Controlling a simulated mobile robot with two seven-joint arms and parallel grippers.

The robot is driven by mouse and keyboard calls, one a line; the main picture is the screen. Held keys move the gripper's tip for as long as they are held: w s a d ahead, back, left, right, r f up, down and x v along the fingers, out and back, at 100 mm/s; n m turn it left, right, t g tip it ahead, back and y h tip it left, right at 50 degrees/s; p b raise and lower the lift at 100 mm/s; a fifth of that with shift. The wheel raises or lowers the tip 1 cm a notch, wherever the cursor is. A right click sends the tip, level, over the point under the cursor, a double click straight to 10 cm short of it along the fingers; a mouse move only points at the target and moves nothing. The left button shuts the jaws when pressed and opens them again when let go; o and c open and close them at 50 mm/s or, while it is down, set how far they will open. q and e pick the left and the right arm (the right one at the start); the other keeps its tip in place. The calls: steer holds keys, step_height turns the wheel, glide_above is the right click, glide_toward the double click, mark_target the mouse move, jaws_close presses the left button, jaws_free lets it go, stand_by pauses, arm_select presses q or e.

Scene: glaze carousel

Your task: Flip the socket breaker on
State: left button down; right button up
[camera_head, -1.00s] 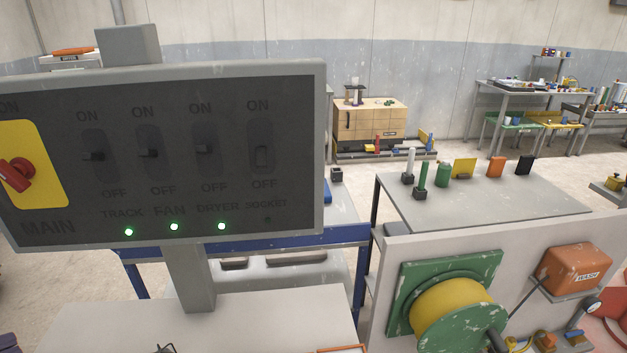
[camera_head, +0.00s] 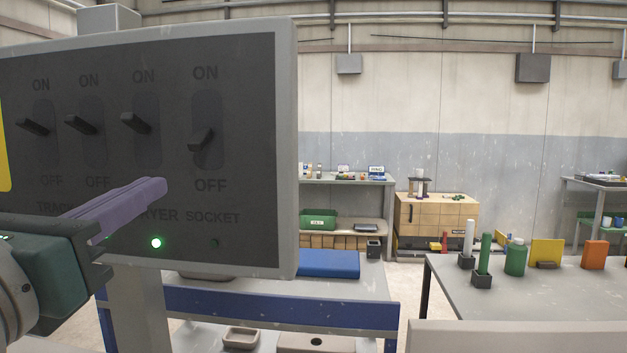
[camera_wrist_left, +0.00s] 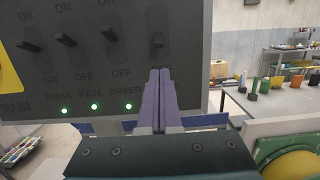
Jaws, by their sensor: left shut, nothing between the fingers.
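The grey breaker panel (camera_head: 285,150) fills the left of the head view. Its socket breaker lever (camera_head: 201,140) is the rightmost one and tilts down toward OFF; the socket lamp (camera_head: 214,243) is dark. The other levers, such as the dryer lever (camera_head: 135,123), sit up toward ON, and the dryer lamp (camera_head: 156,242) glows green. My left gripper (camera_head: 160,186) is shut and empty, its purple fingers in front of the panel, below and left of the socket lever. In the left wrist view the fingertips (camera_wrist_left: 160,72) appear just below the socket lever (camera_wrist_left: 157,41). My right gripper is not in view.
A blue-edged bench (camera_head: 270,307) stands below and behind the panel. To the right, a grey table (camera_head: 550,295) carries green, yellow and orange items. A wooden cabinet (camera_head: 436,227) stands farther back. The space right of the panel is open.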

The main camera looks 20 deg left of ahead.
mark_target(200, 139)
arm_select(q)
steer(key=shift+a, duration=0.1)
steer(key=p+x, duration=0.2)
steer(key=x, duration=0.6)
steer(key=shift+w+a+r, duration=0.1)
steer(key=shift+w+r, duration=0.1)
steer(key=shift+w, duration=0.15)
steer(key=shift+w+a+p, duration=0.15)
steer(key=shift+w+p, duration=0.15)
steer(key=shift+w, duration=0.3)
